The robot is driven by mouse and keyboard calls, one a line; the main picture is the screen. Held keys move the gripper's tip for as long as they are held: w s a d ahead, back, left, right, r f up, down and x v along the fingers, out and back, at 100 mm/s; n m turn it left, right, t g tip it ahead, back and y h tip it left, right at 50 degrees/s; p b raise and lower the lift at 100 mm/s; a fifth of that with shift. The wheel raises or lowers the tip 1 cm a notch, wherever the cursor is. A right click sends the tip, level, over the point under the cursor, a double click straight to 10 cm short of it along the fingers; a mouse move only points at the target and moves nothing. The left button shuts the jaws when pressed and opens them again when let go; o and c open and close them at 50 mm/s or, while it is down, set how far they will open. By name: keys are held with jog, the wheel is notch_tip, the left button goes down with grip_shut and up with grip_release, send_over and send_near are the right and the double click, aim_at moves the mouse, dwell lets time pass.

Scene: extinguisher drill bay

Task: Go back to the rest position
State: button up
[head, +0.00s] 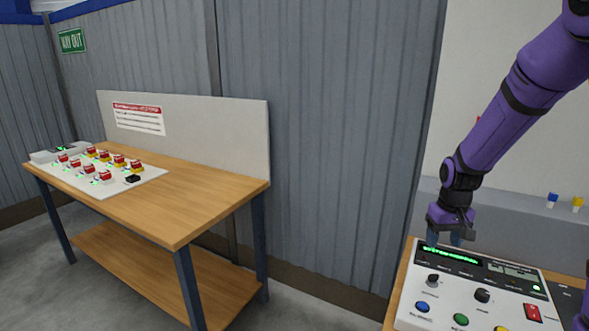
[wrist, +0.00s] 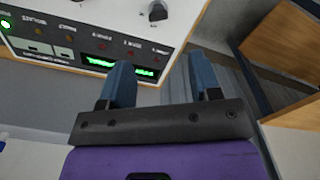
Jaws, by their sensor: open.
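My gripper (head: 450,238) hangs at the end of my purple arm at the right of the head view, just above the far left edge of a white control panel. In the wrist view, its two blue fingers (wrist: 160,82) are apart with nothing between them. The control panel (head: 470,297) has a green-lit display (head: 450,254), dark knobs, a red switch (head: 532,312) and blue, green and yellow buttons. The panel also shows upside down in the wrist view (wrist: 90,15), with the display partly hidden behind the left finger.
A wooden workbench (head: 200,197) with a lower shelf stands at the left. It bears a white board (head: 135,183) with several red and yellow switches, and a sign stands on its back panel (head: 225,135). A grey corrugated wall (head: 325,140) runs behind. Floor shows between bench and panel.

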jog(key=s+a+r+t, duration=0.1)
jog(key=s+a+r, duration=0.3)
jog(key=r, duration=0.6)
jog(key=s+a+r+t, duration=0.1)
jog(key=s+a+r, duration=0.2)
jog(key=s, duration=0.4)
jog(key=s+a+r+t, duration=0.1)
jog(key=s+a+r, duration=0.1)
jog(key=s+r, duration=0.4)
jog(key=s+a+r+n+t, duration=0.1)
jog(key=s+a+r+t, duration=0.1)
jog(key=s, duration=0.7)
notch_tip(320, 180, up, 2)
jog(key=shift+a+r, duration=0.25)
jog(key=shift+a, duration=0.55)
jog(key=shift+o, duration=0.4)
